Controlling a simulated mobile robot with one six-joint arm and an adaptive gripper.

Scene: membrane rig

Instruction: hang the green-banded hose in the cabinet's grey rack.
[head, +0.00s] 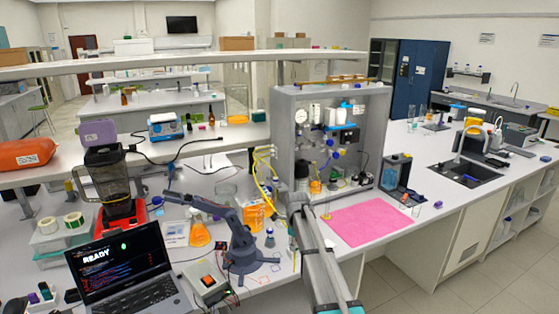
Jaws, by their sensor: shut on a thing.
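The grey cabinet (281,118) stands open at the front in the middle of the bench, with gauges, bottles and tubing inside. A thin yellow hose (262,178) hangs in loops at its left side, by the end of my arm. My arm reaches up from the bottom edge, and my gripper (293,203) is at the cabinet's lower left front corner. It is shut on what looks like this hose. The fingertips and the exact grip are too small to make out. I cannot make out a green band or the grey rack at this size.
A pink mat (368,222) lies right of my arm on clear bench. A small dark robot arm (243,238), an orange flask (199,236), a laptop (130,275) and a blender (108,180) crowd the left. A dark-framed unit (397,172) stands right of the cabinet.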

